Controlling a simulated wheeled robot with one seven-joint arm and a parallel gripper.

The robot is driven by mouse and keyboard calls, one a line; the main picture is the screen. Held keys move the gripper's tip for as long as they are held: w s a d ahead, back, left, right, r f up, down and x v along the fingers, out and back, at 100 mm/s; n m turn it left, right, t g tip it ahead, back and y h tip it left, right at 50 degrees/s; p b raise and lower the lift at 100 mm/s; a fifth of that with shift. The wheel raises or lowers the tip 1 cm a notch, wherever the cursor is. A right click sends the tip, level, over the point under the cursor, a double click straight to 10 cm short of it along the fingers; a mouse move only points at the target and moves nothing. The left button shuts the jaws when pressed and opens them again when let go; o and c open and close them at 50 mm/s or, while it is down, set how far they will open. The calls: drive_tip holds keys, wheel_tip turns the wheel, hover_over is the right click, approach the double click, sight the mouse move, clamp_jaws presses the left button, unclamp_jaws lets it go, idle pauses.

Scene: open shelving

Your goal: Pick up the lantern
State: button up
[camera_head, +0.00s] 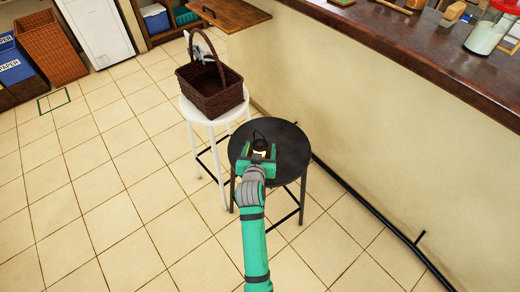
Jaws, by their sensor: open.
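The lantern (259,142) is a small dark object with a thin wire handle and a pale middle. It stands on the round black stool (291,151). My gripper (258,155) is open at the near side of the lantern, low over the stool top. Its green jaws hide the lower part of the lantern. I cannot tell whether the jaws touch it.
A white stool (199,111) with a brown wicker basket (222,101) stands just behind left. A wall and dark wooden counter (430,48) run along the right, with a black floor rail (358,197).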

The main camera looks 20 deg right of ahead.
drive_tip(key=c, duration=1.3)
drive_tip(key=shift+r, duration=0.1)
